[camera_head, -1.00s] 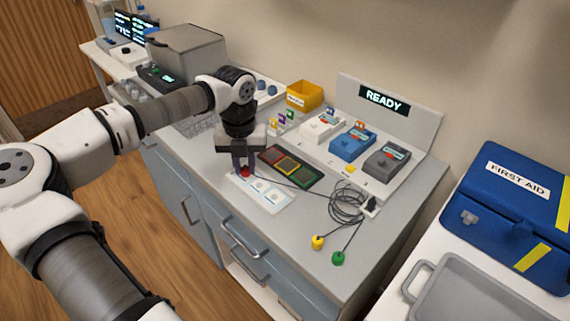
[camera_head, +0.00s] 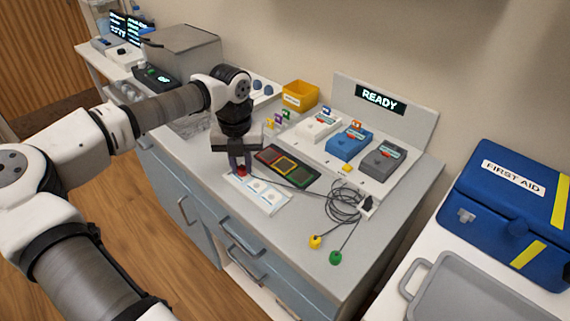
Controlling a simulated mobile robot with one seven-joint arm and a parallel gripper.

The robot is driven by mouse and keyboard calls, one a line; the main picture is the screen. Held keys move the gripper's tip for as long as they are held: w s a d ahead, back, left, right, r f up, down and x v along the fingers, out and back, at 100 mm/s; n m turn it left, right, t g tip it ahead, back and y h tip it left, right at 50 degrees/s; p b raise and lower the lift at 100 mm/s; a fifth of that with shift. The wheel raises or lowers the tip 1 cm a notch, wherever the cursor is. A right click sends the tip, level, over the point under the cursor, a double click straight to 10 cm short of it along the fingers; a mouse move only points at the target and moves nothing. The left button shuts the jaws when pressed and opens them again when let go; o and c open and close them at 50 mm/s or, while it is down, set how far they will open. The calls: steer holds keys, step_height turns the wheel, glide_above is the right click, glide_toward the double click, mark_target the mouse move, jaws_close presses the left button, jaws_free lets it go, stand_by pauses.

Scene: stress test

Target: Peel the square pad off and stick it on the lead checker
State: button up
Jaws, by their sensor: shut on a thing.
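My gripper (camera_head: 240,166) points down over the far left end of a white strip (camera_head: 268,206) on the counter. It is shut on a small red lead end (camera_head: 241,171). I cannot tell whether the red end touches the strip. Several pale pads (camera_head: 262,190) show on the strip; their shapes are too small to tell, and the gripper covers part of that end. A dark panel with red, yellow and green squares (camera_head: 287,166) lies just behind the strip. The display unit (camera_head: 380,99) at the back reads READY. I cannot tell which of these is the lead checker.
A coiled dark cable (camera_head: 343,201) lies right of the strip, with a yellow lead end (camera_head: 316,242) and a green one (camera_head: 335,258) near the front edge. White, blue (camera_head: 349,143) and grey boxes stand behind. A yellow bin (camera_head: 300,95) is at the back.

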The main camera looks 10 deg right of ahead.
steer(key=shift+r, duration=0.5)
stand_by(0.6)
steer(key=shift+r+p, duration=1.35)
steer(key=shift+r, duration=1.05)
